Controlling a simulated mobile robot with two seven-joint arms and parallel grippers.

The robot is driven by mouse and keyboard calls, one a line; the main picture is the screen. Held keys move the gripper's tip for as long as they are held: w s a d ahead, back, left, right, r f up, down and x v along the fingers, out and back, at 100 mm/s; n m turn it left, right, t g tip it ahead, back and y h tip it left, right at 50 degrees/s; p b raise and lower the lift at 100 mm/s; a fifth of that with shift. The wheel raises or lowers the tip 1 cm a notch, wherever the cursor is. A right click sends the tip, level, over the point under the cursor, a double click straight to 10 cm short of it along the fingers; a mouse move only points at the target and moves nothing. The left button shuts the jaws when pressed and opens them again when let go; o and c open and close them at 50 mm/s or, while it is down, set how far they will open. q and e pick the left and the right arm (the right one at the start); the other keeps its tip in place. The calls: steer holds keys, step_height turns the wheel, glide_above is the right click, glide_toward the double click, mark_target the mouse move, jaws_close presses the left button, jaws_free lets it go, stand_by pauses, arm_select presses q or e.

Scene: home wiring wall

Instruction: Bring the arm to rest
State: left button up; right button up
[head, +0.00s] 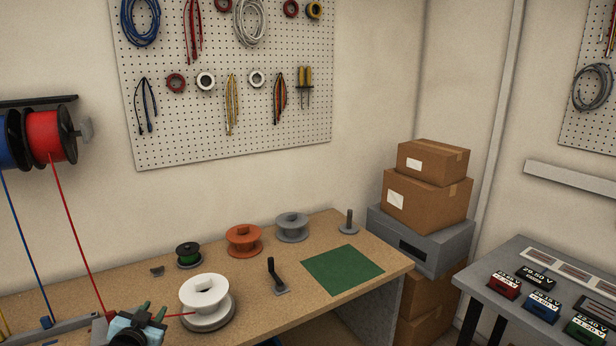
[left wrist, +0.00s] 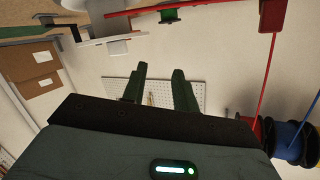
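My left gripper (head: 151,311) is low in the head view, just left of the white spool (head: 205,290) on the bench. In the left wrist view its two dark green fingers (left wrist: 161,88) stand apart with nothing between them, so it is open and empty. A red wire (head: 75,230) runs down from the red wall spool (head: 44,136) to behind my left gripper. A short red length shows between the gripper and the white spool. My right gripper is in neither view.
The workbench (head: 325,236) holds a green spool (head: 188,255), an orange spool (head: 243,240), a grey spool (head: 292,227), a black crank handle (head: 274,274) and a green mat (head: 342,270). Cardboard boxes (head: 428,205) stand right of it. A table with meters (head: 503,285) is at far right.

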arm_select(q)
steer(key=s+d+f+g+h, duration=0.1)
steer(key=s+d+f+g, duration=0.1)
steer(key=s+d+f, duration=0.55)
steer(key=s+d+f+g+h, duration=0.1)
steer(key=s+d+f, duration=0.2)
steer(key=s+f, duration=0.85)
steer(key=s+d+f+g, duration=0.1)
steer(key=s+d, duration=0.3)
steer(key=s, duration=0.9)
steer(key=s+d+n+g+h, duration=0.1)
steer(key=s+d, duration=0.3)
steer(key=s, duration=0.9)
steer(key=shift+s+f+g+h, duration=0.3)
steer(key=shift+s+f+g, duration=0.1)
steer(key=shift+g, duration=0.4)
